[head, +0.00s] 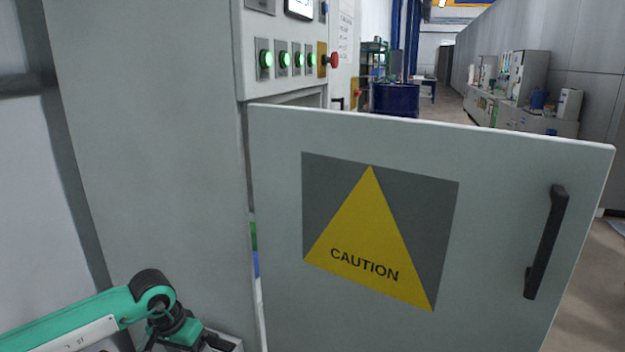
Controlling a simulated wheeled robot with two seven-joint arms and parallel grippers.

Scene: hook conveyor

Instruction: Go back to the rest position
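My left arm comes in at the lower left, teal and white with a black joint. My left gripper (208,341) is at the bottom edge, in front of the grey cabinet (165,190) and left of its open door. Its fingers are cut off or too small to make out, so I cannot tell whether it is open or shut. My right gripper is not in view.
The cabinet door (500,150) stands wide open toward the right, with a yellow caution sign (370,250) and black handle (546,242). Green-lit buttons (282,59) and a red knob (334,60) are above. A blue drum (396,99) and benches stand behind.

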